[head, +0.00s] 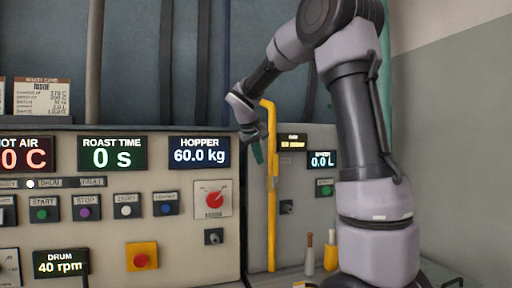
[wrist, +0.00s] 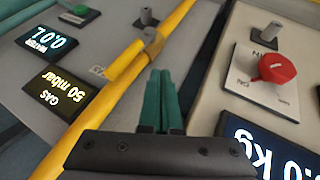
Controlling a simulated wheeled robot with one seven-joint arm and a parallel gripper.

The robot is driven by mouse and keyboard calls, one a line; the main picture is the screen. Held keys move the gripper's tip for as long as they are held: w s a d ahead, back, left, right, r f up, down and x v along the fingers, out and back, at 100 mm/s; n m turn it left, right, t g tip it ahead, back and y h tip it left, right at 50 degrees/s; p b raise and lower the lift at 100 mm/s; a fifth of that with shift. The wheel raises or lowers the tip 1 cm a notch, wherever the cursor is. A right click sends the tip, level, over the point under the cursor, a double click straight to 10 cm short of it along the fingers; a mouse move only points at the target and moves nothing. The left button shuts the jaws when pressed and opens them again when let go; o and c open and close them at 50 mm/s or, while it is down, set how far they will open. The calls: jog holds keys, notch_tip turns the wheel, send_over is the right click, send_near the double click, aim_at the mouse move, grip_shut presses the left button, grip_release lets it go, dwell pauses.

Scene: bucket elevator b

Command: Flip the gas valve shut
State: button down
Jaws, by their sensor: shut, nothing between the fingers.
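A yellow gas pipe (head: 270,220) runs upright on the panel to the right of the hopper display, with a bend at its top. In the wrist view the pipe (wrist: 85,122) crosses diagonally. A brownish fitting (wrist: 152,42) sits on it, and a yellow bar, apparently the valve lever, lies roughly along the pipe below that fitting. My gripper (wrist: 160,74) has green fingers, shut together and empty, beside the pipe and close to the fitting. In the head view my gripper (head: 258,153) is just left of the pipe's upper part. Contact cannot be told.
A red rotary switch (head: 214,199) is on the left panel, and shows in the wrist view (wrist: 276,68). A gas display (wrist: 62,92) reads 50 mbar. A yellow-framed red button (head: 141,257) is lower left. Two handled items (head: 330,250) stand near my arm's base.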

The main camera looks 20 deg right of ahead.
aim_at(274, 163)
jog(key=shift+w+d+f, duration=0.15)
jog(key=shift+w+d, duration=0.05)
jog(key=shift+d, duration=0.55)
jog(key=shift+w+d+f, duration=0.15)
jog(key=shift+w+d, duration=0.1)
jog(key=shift+d, duration=0.45)
jog(key=shift+w+d+f, duration=0.15)
jog(key=shift+w+d, duration=0.05)
jog(key=shift+d, duration=0.55)
jog(key=shift+d, duration=0.1)
jog(key=shift+d+r+y, duration=0.15)
jog(key=shift+d+y, duration=0.1)
jog(key=shift+y, duration=0.05)
jog(key=shift+d+r+m+y, duration=0.1)
jog(key=shift+d+m+y, duration=0.2)
jog(key=shift+d+y, duration=0.25)
jog(key=d+f+m+y, duration=0.2)
jog(key=d+f+y, duration=0.1)
jog(key=d+y, duration=0.3)
jog(key=d+f+m+t+y, duration=0.1)
jog(key=d+f+y, duration=0.3)
jog(key=y, duration=0.5)
jog(key=shift+d+f+m, duration=0.3)
jog(key=shift+d+m, duration=0.4)
jog(key=shift+d, duration=0.15)
jog(key=shift+s+f, duration=0.1)
jog(key=shift+f, duration=0.05)
